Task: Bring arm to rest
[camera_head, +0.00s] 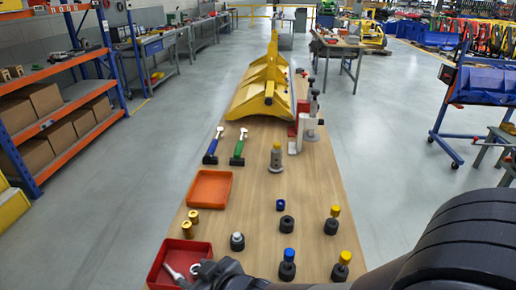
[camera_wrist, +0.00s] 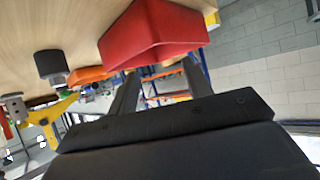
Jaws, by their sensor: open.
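My arm (camera_head: 440,260) reaches in from the lower right of the head view. Its dark gripper end (camera_head: 208,270) is low beside the red tray (camera_head: 157,274), at the near left of the wooden table. In the wrist view, which is turned over, my gripper (camera_wrist: 160,75) has its two fingers apart with nothing between them. The red tray (camera_wrist: 150,45) shows just beyond the fingertips; I cannot tell whether they touch it. Light metal pieces (camera_head: 194,268) lie in the tray, partly hidden by my gripper.
The table (camera_head: 258,200) also bears an orange tray (camera_head: 210,188), two hammers (camera_head: 238,148), brass cylinders (camera_head: 192,215), a grey-tipped black piece (camera_head: 237,241) and several black pieces with coloured knobs (camera_head: 287,264). Shelves (camera_head: 62,75) stand left.

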